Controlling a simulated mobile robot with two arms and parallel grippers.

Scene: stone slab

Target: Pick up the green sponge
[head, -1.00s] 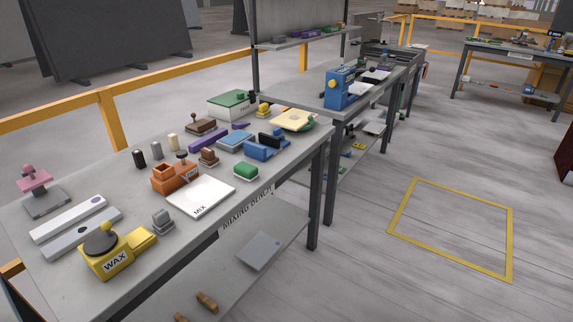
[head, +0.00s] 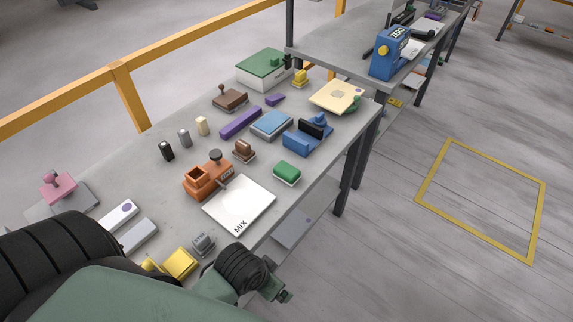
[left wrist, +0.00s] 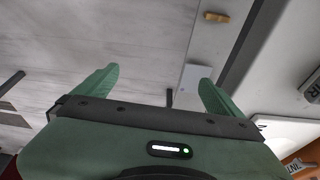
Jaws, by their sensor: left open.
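The green sponge (head: 287,172) is a small green block with a pale underside. It lies near the front edge of the bench (head: 330,166), to the right of the white MIX sheet (head: 240,205) in the head view. My left gripper (head: 284,294) is low in the head view, beyond the bench's front edge and apart from the sponge. In the left wrist view its two green fingers (left wrist: 158,88) are spread with nothing between them. The sponge does not show in the left wrist view. My right gripper is in neither view.
An orange device (head: 205,180) stands behind the MIX sheet. A blue tool (head: 305,137), a blue pad (head: 271,125) and a cream plate (head: 335,97) lie behind the sponge. A grey block (head: 203,244) sits near the front edge. Open floor lies right of the bench.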

